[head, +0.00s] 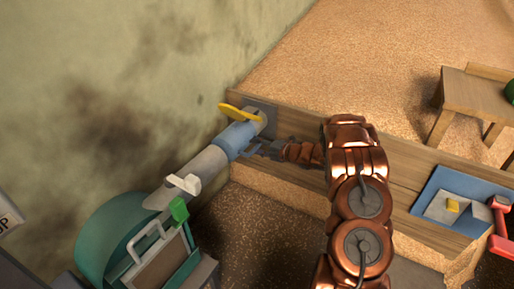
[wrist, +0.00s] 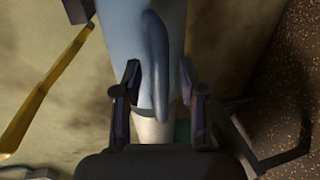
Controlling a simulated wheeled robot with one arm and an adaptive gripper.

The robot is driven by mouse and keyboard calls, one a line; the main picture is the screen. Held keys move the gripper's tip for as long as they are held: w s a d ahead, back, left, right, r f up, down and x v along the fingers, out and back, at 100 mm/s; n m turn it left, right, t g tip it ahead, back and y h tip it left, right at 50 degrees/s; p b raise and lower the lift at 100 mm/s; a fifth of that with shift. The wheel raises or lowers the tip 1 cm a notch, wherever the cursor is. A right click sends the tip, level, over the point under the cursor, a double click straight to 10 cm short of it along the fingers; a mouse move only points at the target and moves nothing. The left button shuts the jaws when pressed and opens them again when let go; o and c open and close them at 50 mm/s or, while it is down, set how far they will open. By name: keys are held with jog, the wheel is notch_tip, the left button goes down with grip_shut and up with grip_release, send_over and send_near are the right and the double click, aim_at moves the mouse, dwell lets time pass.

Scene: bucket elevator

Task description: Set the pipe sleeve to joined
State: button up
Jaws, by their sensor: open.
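The blue pipe sleeve (head: 236,139) sits at the upper end of a sloping grey pipe (head: 203,167), against a grey fitting (head: 262,116). In the wrist view the sleeve (wrist: 150,40) fills the upper middle, with a rounded blue fin (wrist: 155,75) on it. A pale pipe (wrist: 150,132) shows below the sleeve. My gripper (head: 259,149) is at the sleeve's right side. In the wrist view my gripper (wrist: 161,95) is open, with one finger on each side of the fin. Gaps show beside the fin; contact deeper in cannot be told.
A yellow lever (head: 238,113) is just above the sleeve. A white handle (head: 184,184), a green latch (head: 179,210) and a teal drum (head: 105,225) are lower down. A wooden beam (head: 405,170) runs behind my arm. A blue tray (head: 428,208) is at right.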

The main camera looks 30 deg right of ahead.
jog(key=v, duration=1.2)
dwell(0.4)
jog(key=w+d+r+m+g+h+p, duration=0.1)
jog(key=w+d+r+m+h+p, duration=0.25)
jog(key=r, duration=0.55)
jog(key=w+d+r+m+h+p, duration=0.1)
jog(key=d+r+m+h+p, duration=0.1)
jog(key=r+m+h+p, duration=0.5)
jog(key=s+a+r+m+g+h+p, duration=0.1)
jog(key=s+r+m+g+p, duration=0.15)
jog(key=r, duration=0.55)
jog(key=s+r+m+g+h+p, duration=0.15)
jog(key=s+r+p, duration=0.25)
jog(key=r, duration=0.4)
jog(key=s+a+r+m+g+y+p, duration=0.1)
jog(key=s+a+r+m+g+p, duration=0.2)
jog(key=s+a, duration=0.7)
jog(key=s+a+r+m+g+y+p, duration=0.2)
jog(key=s+a+r+p, duration=0.5)
jog(key=s+a, duration=0.4)
jog(key=s+a+r+m+g+y+p, duration=0.2)
jog(key=s+a+r+m+g+p, duration=0.2)
jog(key=s+a, duration=0.7)
jog(key=s+r+g+p, duration=0.1)
jog(key=s+p, duration=0.1)
jog(key=s, duration=0.6)
jog(key=shift+s+m, duration=0.3)
jog(key=shift+m, duration=0.05)
